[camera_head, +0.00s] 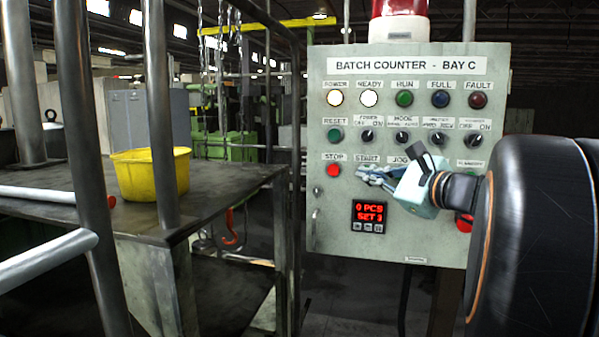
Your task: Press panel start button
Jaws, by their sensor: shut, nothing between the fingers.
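The control panel (330,215) is a pale grey-green box labelled "BATCH COUNTER - BAY C". Its START label (367,158) shows in the third row, right of the red STOP button (333,170). My gripper (362,172) is shut and empty, its fingertips just below the START label. It hides the start button, and I cannot tell whether the tips touch it. The READY lamp (369,98) and POWER lamp (335,98) look white and bright. The red display (369,216) reads "0 PCS" and "SET 3".
A metal table (240,182) with a yellow bucket (152,174) stands at the left, behind grey posts (160,110). A red beacon (399,8) sits on top of the panel. A red button (464,222) is partly hidden by my arm. Several switches fill the second row.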

